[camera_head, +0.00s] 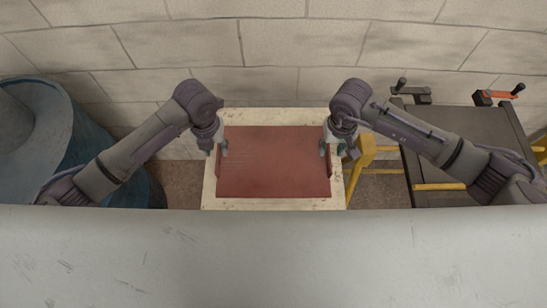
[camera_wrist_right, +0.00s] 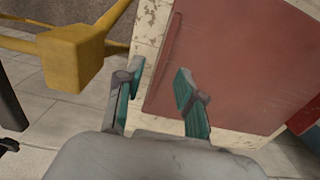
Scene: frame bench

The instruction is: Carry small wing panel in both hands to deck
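The small wing panel is a flat dark red rectangle (camera_head: 273,165) with raised strips along its left and right edges. It lies on a pale, worn stand (camera_head: 208,190). My left gripper (camera_head: 216,149) is at the panel's left edge, its fingers apart. My right gripper (camera_head: 332,149) is at the right edge. In the right wrist view my right gripper (camera_wrist_right: 158,92) is open, one finger over the panel (camera_wrist_right: 235,60) and one outside its edge strip, with a gap between. I cannot tell for certain which surface is the deck.
A dark table (camera_head: 440,155) with a black-handled clamp (camera_head: 411,92) and an orange clamp (camera_head: 497,96) stands right. Yellow framing (camera_head: 359,160) stands between it and the stand. A blue round container (camera_head: 85,140) is left. A block wall (camera_head: 270,45) closes the back.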

